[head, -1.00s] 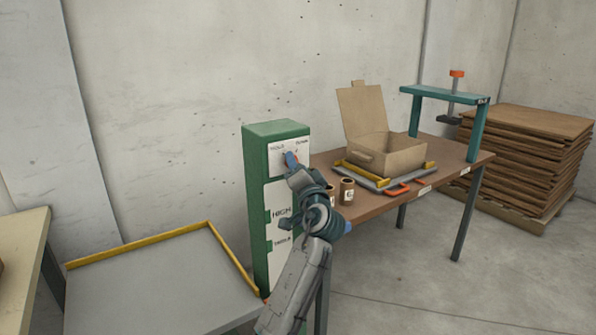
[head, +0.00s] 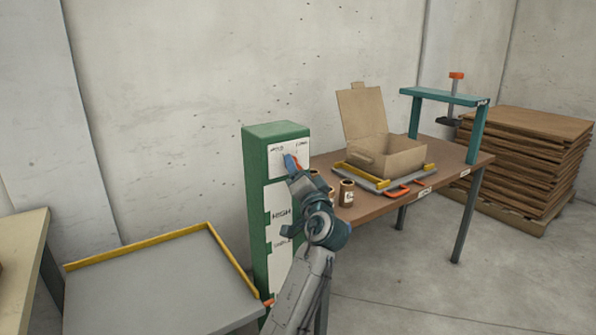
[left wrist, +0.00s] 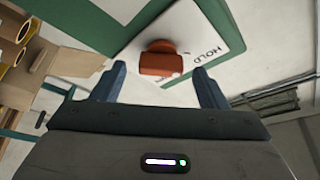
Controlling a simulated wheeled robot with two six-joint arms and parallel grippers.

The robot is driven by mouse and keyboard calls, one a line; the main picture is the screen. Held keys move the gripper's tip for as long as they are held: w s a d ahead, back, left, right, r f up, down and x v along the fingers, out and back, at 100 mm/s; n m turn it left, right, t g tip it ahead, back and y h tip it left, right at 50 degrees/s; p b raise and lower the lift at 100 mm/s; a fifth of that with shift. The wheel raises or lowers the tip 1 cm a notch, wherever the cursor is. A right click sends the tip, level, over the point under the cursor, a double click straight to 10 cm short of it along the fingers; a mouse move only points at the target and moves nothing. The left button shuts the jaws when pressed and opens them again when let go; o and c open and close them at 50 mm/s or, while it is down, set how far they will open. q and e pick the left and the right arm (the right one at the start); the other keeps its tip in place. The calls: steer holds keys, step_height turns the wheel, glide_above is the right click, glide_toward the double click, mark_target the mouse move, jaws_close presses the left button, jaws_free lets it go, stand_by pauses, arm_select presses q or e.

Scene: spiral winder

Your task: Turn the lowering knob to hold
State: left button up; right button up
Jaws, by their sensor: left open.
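The lowering knob (left wrist: 160,62) is orange-red and sits on a white label plate marked HOLD in the left wrist view. In the head view, a bit of the knob (head: 297,161) shows near the top of the green cabinet (head: 268,150). My left gripper (left wrist: 162,84) is open, with one blue fingertip to each side of the knob. I cannot tell whether either finger touches it. In the head view the left gripper (head: 290,163) covers part of the plate. Which mark the knob points to is unclear. My right gripper is not in view.
A grey tray table (head: 150,285) with yellow edges stands left. Stacked brown sheets (head: 530,150) are at the right.

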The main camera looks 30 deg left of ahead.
arm_select(q)
steer(key=v, duration=0.9)
steer(key=shift+b, duration=0.45)
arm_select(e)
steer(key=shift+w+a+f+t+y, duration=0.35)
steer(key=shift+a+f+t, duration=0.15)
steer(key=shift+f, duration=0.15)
arm_select(q)
steer(key=shift+f, duration=0.15)
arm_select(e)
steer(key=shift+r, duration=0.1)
